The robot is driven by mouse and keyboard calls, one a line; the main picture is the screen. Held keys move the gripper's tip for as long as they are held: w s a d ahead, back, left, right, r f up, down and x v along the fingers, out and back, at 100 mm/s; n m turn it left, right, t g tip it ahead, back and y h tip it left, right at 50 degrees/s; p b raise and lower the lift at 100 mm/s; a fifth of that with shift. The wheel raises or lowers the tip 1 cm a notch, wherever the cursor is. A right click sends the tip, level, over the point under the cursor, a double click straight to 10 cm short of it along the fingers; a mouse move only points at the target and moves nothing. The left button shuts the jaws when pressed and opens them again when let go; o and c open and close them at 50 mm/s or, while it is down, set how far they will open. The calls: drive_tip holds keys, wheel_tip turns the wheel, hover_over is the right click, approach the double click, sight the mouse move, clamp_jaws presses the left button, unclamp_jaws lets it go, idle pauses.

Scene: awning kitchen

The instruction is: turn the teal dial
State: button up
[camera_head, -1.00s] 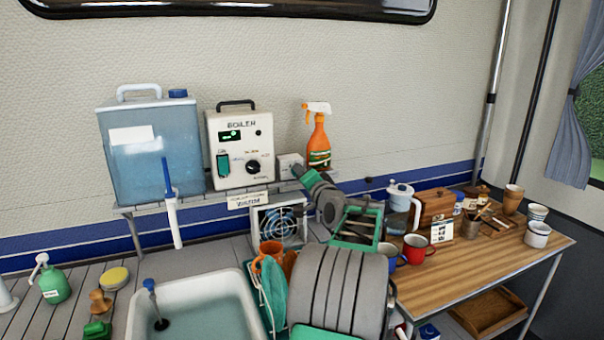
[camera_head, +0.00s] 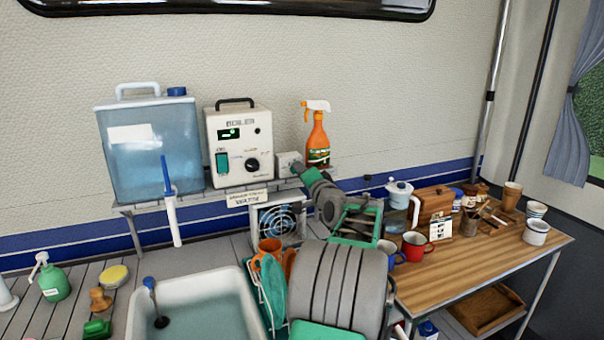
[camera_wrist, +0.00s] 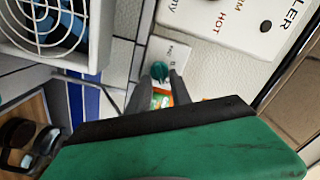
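The teal dial (camera_wrist: 159,70) sits on a small white box (camera_wrist: 167,53), which is mounted by the wall to the right of the boiler in the head view (camera_head: 289,160). My gripper (camera_wrist: 160,76) reaches up to it. In the wrist view its two grey fingers are apart, with the tips on either side of the dial's near edge. I cannot tell whether they touch it. In the head view my gripper (camera_head: 298,170) covers most of the dial.
The white boiler (camera_head: 238,145) stands left of the box, with a blue water tank (camera_head: 150,165) further left. An orange spray bottle (camera_head: 318,142) stands close behind my gripper. A fan (camera_head: 278,222) sits below. Mugs and a wooden box crowd the table (camera_head: 450,275) at right.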

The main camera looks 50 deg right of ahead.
drive_tip(key=b+v, duration=0.1)
drive_tip(key=v, duration=0.6)
drive_tip(key=shift+s+a, duration=0.2)
drive_tip(key=shift+s, duration=0.1)
